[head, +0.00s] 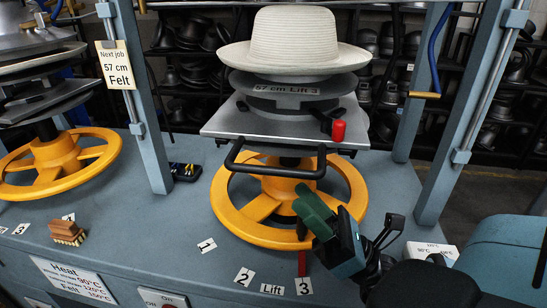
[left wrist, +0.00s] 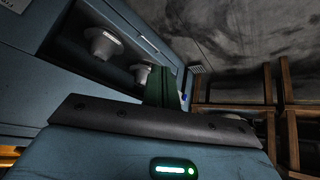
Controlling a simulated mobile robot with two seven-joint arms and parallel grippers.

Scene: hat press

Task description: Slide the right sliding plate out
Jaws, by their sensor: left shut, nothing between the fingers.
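The right sliding plate (head: 230,122) is a flat grey metal plate on the middle press, with a black bar handle (head: 272,172) along its front edge. A form labelled "57 cm Lift 3" (head: 285,88) with a cream brimmed hat (head: 295,40) sits above the plate. My right gripper (head: 309,208), with green fingers, is below and right of the handle, in front of the yellow wheel, apart from the handle. Its finger gap is unclear. My left gripper (left wrist: 161,86) shows only in the left wrist view, shut and empty.
A yellow handwheel (head: 235,215) is under the plate. A red-knobbed lever (head: 338,131) sits at the plate's right. Blue posts (head: 145,110) flank the press. A second press with another yellow wheel (head: 25,165) is at left. A wooden brush (head: 68,232) lies on the bench.

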